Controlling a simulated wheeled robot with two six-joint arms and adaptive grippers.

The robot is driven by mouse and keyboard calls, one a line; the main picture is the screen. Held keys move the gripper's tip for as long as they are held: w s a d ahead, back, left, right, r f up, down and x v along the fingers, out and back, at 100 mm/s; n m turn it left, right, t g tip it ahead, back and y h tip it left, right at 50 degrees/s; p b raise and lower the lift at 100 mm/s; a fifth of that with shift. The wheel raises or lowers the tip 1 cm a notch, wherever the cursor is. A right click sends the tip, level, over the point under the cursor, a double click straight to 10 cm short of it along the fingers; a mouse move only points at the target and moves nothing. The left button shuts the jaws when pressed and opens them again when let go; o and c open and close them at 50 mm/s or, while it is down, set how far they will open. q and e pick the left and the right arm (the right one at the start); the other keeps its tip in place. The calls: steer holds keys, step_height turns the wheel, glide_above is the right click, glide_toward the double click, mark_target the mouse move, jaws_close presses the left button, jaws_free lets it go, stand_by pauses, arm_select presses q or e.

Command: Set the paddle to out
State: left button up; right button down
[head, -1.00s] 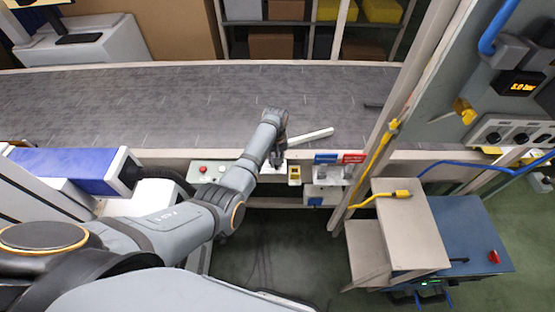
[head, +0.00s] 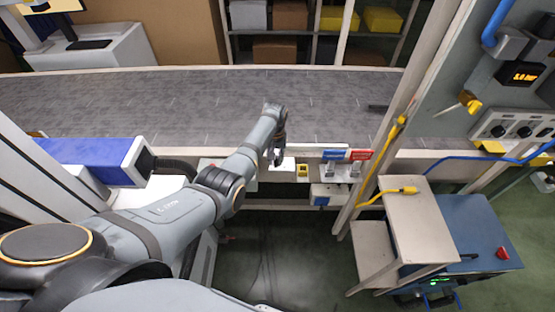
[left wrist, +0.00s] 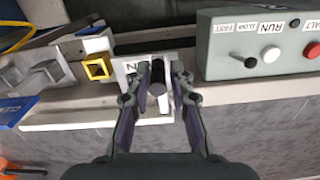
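The paddle (head: 318,147) is a long white bar, now lying along the conveyor's near edge. In the left wrist view the white bar (left wrist: 85,117) runs beside the rail. A dark round post or handle (left wrist: 157,78) stands at its end, over a white plate with partly hidden lettering. My left gripper (head: 277,160) is at that end; in the left wrist view its fingertips (left wrist: 157,72) are on both sides of the handle, apparently open, with small gaps. Whether one finger touches the handle is unclear. My right gripper is out of view.
A grey control box (left wrist: 262,45) with a lever and buttons stands close beside the gripper. A yellow square part (head: 303,170) and blue (head: 335,155) and red (head: 360,155) signs sit along the rail. A post with yellow cable stands right. The grey belt (head: 200,100) is mostly clear.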

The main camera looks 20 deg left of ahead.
arm_select(q)
steer(key=shift+o, duration=1.2)
steer(key=shift+a, duration=0.2)
steer(key=shift+o, duration=0.4)
steer(key=shift+f, duration=0.1)
steer(key=shift+w, duration=0.1)
steer(key=shift+d, duration=0.15)
step_height(320, 180, up, 12)
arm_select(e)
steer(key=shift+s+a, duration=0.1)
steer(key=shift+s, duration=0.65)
